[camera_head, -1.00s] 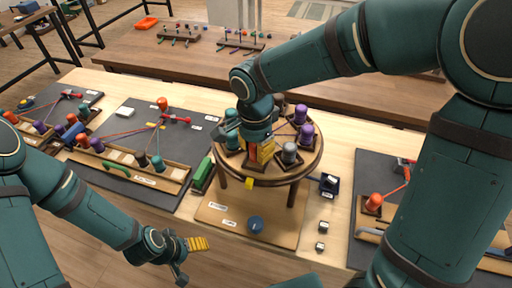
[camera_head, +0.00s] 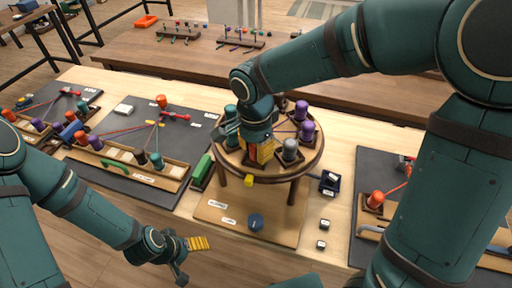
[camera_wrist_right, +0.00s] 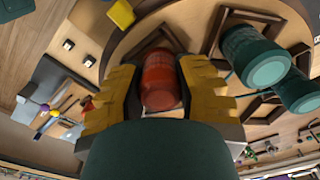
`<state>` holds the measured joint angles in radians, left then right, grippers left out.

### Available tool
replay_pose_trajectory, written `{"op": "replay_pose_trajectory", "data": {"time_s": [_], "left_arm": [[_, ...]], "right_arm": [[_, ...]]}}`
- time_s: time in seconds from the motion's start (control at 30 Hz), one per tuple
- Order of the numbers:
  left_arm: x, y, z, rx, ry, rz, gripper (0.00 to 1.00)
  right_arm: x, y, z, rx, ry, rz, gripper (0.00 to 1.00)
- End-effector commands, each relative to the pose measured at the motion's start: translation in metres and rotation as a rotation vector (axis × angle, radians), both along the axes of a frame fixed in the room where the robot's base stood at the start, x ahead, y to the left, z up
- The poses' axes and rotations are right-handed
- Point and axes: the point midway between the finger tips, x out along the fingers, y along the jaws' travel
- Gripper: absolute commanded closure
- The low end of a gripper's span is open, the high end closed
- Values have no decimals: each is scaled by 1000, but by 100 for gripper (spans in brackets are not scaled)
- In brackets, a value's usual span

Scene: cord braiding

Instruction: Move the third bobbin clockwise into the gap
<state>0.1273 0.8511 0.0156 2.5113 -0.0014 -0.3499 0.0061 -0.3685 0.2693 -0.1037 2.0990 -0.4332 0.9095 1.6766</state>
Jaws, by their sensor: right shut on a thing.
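The right wrist view shows that red bobbin (camera_wrist_right: 162,80) between the fingers, at a square wooden holder. Teal bobbins (camera_wrist_right: 255,58) stand beside it. My left gripper (camera_head: 190,259) is open and empty, away from the stand.
A yellow marker (camera_head: 249,181) is on the stand's front rim. A blue round object (camera_head: 256,221) lies on the wooden base (camera_head: 222,225). Dark mats with bobbins and cords flank the stand. My right arm covers part of the right side.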

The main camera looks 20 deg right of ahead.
Motion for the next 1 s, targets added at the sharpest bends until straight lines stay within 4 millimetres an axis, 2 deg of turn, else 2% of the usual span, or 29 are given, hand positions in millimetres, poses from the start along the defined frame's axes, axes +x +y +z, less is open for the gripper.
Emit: {"op": "replay_pose_trajectory", "data": {"time_s": [0.3,0.33,0.37,0.4,0.77,0.87,1.0], "left_arm": [[0,0,-1,0,0,0,23],[0,0,-1,0,0,0,23],[0,0,-1,0,0,0,23],[0,0,-1,0,0,0,23],[0,0,-1,0,0,0,23],[0,0,-1,0,0,0,23],[0,0,-1,0,0,0,23]], "right_arm": [[0,0,-1,0,0,0,100],[0,0,-1,0,0,0,55],[0,0,-1,0,0,0,44],[0,0,-1,0,0,0,39],[0,0,3,0,-1,0,39],[1,1,14,2,-4,-1,39],[0,2,40,2,-6,1,39]]}}
